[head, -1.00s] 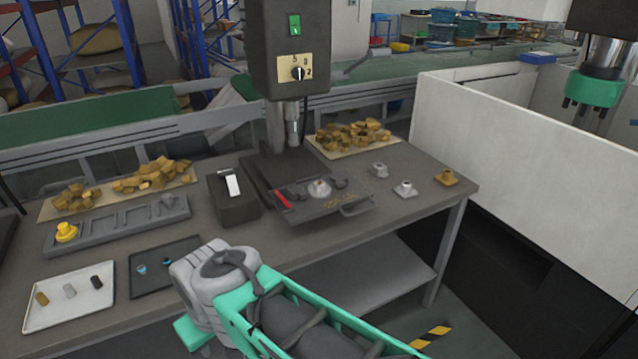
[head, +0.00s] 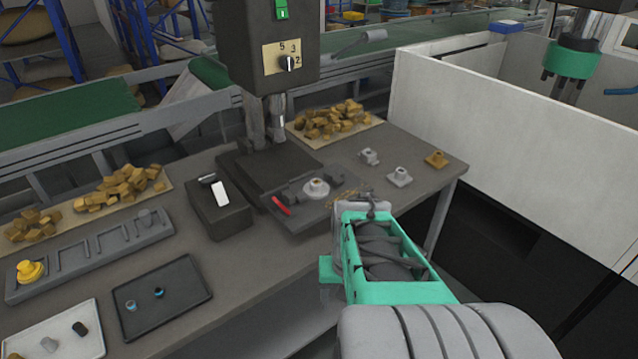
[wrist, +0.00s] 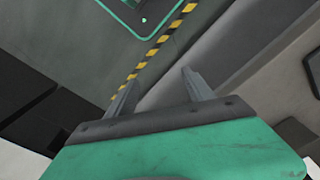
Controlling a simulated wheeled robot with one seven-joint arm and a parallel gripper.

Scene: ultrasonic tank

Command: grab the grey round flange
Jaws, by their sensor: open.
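Two grey flanges stand at the right of the workbench, a rear one (head: 369,156) and a front one (head: 399,177). A lighter flange with a round base (head: 316,187) sits at the drill press vise. Another grey piece (head: 147,217) is at the right end of the slotted rack. I cannot tell for sure which bench flange has the round base. My gripper (wrist: 160,79) is open and empty in the wrist view, over the floor, with no flange between its fingers. In the head view my arm hides its fingers, near the bench's front edge.
A yellow-brown flange (head: 436,159) stands at the bench's right end. The drill press (head: 270,50) rises at the bench's back. A white panel (head: 500,130) stands right of the bench. The wrist view shows a yellow-black floor stripe (wrist: 153,52).

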